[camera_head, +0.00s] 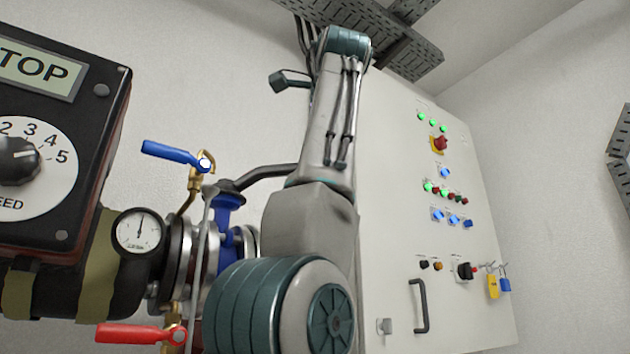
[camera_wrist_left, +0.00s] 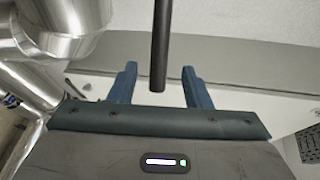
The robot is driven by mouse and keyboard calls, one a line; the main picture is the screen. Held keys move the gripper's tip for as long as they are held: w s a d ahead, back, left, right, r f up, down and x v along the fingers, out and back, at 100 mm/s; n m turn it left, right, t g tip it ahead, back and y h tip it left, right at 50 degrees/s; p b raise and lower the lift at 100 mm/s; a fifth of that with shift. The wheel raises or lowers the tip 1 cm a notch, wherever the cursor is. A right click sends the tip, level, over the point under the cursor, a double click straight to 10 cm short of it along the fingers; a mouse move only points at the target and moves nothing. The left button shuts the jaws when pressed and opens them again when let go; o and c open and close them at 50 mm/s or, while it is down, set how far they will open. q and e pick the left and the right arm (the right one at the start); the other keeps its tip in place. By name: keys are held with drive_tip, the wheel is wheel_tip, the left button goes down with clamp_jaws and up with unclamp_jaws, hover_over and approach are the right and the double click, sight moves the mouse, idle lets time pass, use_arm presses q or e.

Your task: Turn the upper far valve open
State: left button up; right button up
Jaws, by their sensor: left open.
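In the head view, a valve with a blue lever (camera_head: 174,154) on a brass body sits at the upper left, its lever roughly horizontal, tilted slightly down to the right. A valve with a red lever (camera_head: 130,334) is below it at the bottom edge. I cannot tell for sure which is the upper far valve. My left gripper (camera_wrist_left: 160,88) is open in the left wrist view. A dark rod (camera_wrist_left: 160,40) appears between its fingers, its end near the palm; contact is unclear. My gripper fingers do not show in the head view.
A gauge (camera_head: 139,231), flanged pipe and black STOP box (camera_head: 60,140) with a dial (camera_head: 20,157) are at left. A grey control cabinet (camera_head: 385,200) with buttons, a handle and padlocks stands at right. My arm crosses the middle. Cable trays (camera_head: 390,35) hang above.

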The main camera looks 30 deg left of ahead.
use_arm(q)
drive_tip(key=p+x, duration=0.1)
drive_tip(key=x, duration=0.8)
drive_tip(key=shift+w+a+f, duration=0.15)
drive_tip(key=shift+w+a, duration=0.2)
drive_tip(key=shift+a, duration=0.1)
use_arm(e)
drive_tip(key=shift+d+f+g, duration=0.4)
drive_tip(key=shift+f, duration=0.2)
use_arm(q)
clamp_jaws()
